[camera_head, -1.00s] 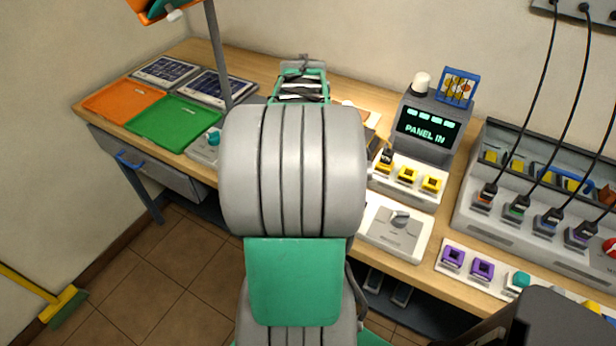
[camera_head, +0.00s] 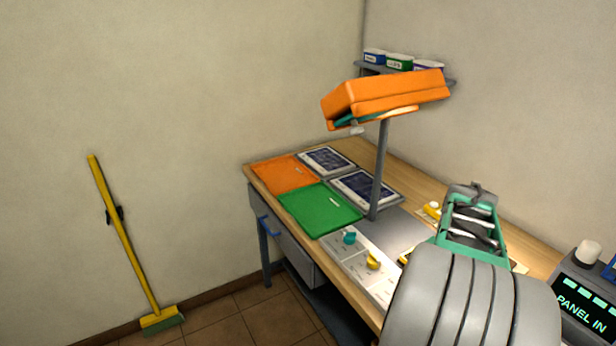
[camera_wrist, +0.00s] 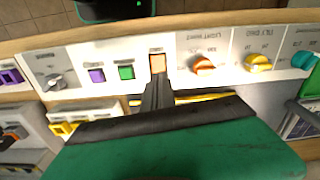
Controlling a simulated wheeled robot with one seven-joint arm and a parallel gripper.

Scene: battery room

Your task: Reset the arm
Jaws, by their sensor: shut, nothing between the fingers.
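My arm fills the lower right of the head view, with a grey ribbed link and a green open-framed part beyond it. My gripper (camera_wrist: 157,92) shows in the wrist view as dark fingers, shut and with nothing between them. Its tip appears just below an orange square button (camera_wrist: 157,63) on a white control panel (camera_wrist: 110,52); I cannot tell if they touch. I cannot make out the fingertips in the head view.
The wooden desk (camera_head: 520,246) carries an orange tray (camera_head: 285,175), a green tray (camera_head: 318,209) and a lamp (camera_head: 388,98) on a post. Knobs, including a red-orange one (camera_wrist: 204,65), line the panel. A broom (camera_head: 124,240) leans on the left wall. Floor left of the desk is clear.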

